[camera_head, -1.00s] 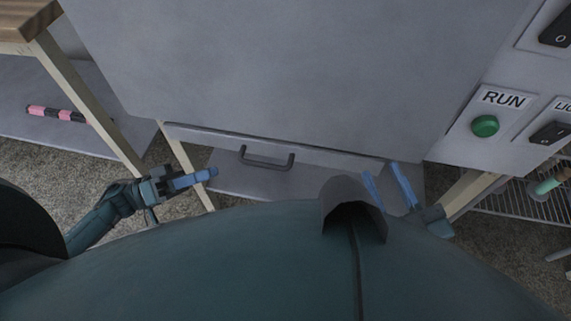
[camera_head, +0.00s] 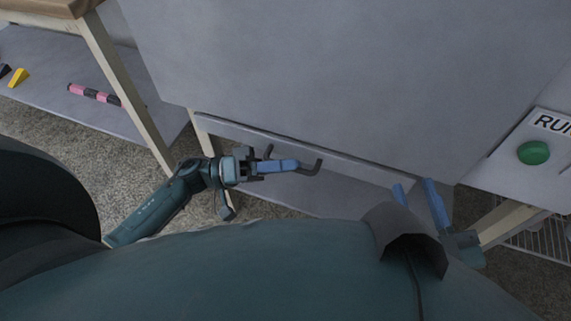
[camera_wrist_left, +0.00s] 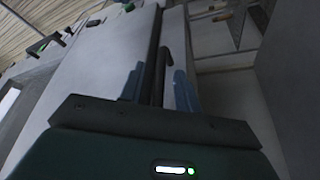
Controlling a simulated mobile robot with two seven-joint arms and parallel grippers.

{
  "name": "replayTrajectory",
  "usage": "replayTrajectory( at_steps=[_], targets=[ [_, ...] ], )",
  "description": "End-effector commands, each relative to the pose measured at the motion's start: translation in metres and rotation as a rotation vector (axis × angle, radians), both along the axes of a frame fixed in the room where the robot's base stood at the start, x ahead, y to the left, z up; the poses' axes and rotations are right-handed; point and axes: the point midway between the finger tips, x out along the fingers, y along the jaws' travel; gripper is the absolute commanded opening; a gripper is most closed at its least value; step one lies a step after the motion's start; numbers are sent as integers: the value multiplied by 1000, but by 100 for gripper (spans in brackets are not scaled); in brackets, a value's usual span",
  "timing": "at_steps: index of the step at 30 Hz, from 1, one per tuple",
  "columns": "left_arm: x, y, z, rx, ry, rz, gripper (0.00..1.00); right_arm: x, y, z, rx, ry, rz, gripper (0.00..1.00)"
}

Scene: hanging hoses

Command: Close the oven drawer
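The oven drawer (camera_head: 350,168) is a grey front under the large oven body, with a dark bar handle (camera_head: 316,166). How far it stands out is hard to tell. My left gripper (camera_head: 292,165) is at the handle, its blue fingers overlapping it in the head view. In the left wrist view the gripper's fingers (camera_wrist_left: 158,88) are apart, with the dark handle bar (camera_wrist_left: 154,50) running between them; contact is unclear. My right gripper (camera_head: 415,194) is open and empty, its two blue fingers apart, low in front of the oven's right part.
The grey oven body (camera_head: 340,70) fills the top, with a green RUN button (camera_head: 533,153) at right. A wooden-legged table (camera_head: 125,85) stands left. A pink and black striped bar (camera_head: 94,94) and a yellow piece (camera_head: 18,77) lie on a low shelf. Carpeted floor lies below.

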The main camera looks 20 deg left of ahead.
Motion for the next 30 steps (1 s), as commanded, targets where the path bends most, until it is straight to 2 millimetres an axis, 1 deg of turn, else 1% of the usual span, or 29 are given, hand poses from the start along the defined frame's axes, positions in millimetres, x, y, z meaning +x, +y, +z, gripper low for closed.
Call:
replayTrajectory(
  at_steps=[4, 9, 11, 21, 30],
  targets=[
    [1, -3, 1, 0, 0, 0, 33, 0, 0, 4, 6, -6, 2, 31],
    [1, -3, 1, 0, 0, 0, 33, -1, 1, 4, 5, -5, 3, 31],
    [1, -3, 1, 0, 0, 0, 28, -1, 1, 4, 5, -5, 3, 31],
    [1, -3, 1, 0, 0, 0, 1, 0, 1, 1, 2, -1, 4, 31],
    [1, -3, 1, 0, 0, 0, 0, -1, 1, 0, 2, 0, 3, 31]
  ],
)
